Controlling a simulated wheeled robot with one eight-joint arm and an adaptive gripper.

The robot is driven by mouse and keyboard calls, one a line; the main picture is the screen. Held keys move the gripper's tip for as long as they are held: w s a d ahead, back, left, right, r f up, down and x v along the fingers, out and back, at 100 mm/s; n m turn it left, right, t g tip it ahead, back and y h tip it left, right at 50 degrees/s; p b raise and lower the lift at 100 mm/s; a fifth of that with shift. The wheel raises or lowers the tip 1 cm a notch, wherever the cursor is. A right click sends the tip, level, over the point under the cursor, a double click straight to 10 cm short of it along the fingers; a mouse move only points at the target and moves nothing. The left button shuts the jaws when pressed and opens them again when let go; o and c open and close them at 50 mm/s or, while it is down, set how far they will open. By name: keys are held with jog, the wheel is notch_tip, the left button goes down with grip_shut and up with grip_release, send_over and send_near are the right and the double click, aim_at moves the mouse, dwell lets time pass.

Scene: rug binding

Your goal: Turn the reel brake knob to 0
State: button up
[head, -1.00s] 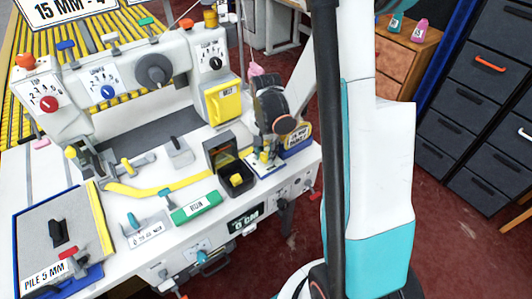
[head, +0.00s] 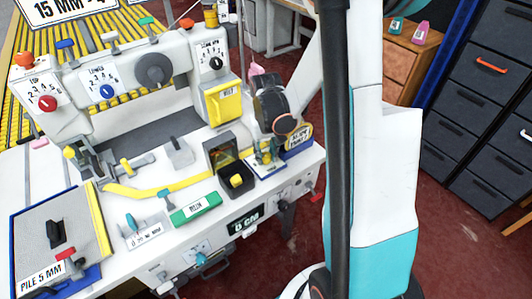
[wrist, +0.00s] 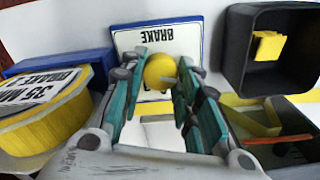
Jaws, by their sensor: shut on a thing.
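The reel brake knob (wrist: 158,70) is a round yellow knob in front of a white plate marked BRAKE (wrist: 168,42), which reads upside down in the wrist view. My gripper (wrist: 165,78) has its teal fingers on either side of the knob and is shut on it. The knob's pointer and scale are mostly hidden by the fingers, so I cannot tell its setting. In the head view my gripper (head: 266,152) is low over the right end of the white machine table (head: 222,222), and it hides the knob.
A black bin (wrist: 282,62) with a yellow piece stands beside the brake plate. A yellow reel (wrist: 42,112) with a printed label and a blue block (wrist: 58,62) are close on the other side. A green RUN bar (head: 195,208) lies to the left in the head view.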

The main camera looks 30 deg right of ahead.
aim_at(266, 155)
jog(key=shift+n, duration=0.3)
jog(key=o, duration=1.1)
jog(key=shift+c, duration=0.2)
jog(key=shift+r, duration=0.1)
notch_tip(266, 155, up, 12)
